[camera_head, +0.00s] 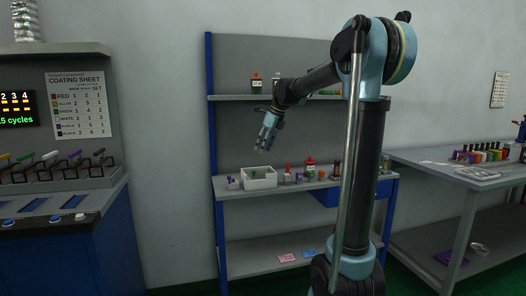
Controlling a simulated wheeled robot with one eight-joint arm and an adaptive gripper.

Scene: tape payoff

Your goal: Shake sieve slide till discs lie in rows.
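My gripper (264,144) hangs in front of the shelf unit's back panel, pointing down and slightly left. It is above the white open box (260,183) on the shelf unit's worktop and apart from it. The fingers are small here, and I cannot tell whether they are parted; I see nothing clearly held. I cannot make out a sieve slide or discs. The machine at the left has a sloped front with blue inset panels (33,205) and a row of coloured-handled levers (50,157) behind them.
Small bottles, some red-topped (310,167), stand right of the white box. A shelf (230,97) runs above the worktop. A table (440,165) at the right holds a row of coloured items (483,154). A coating sheet (80,104) hangs above the machine. My arm hides part of the worktop.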

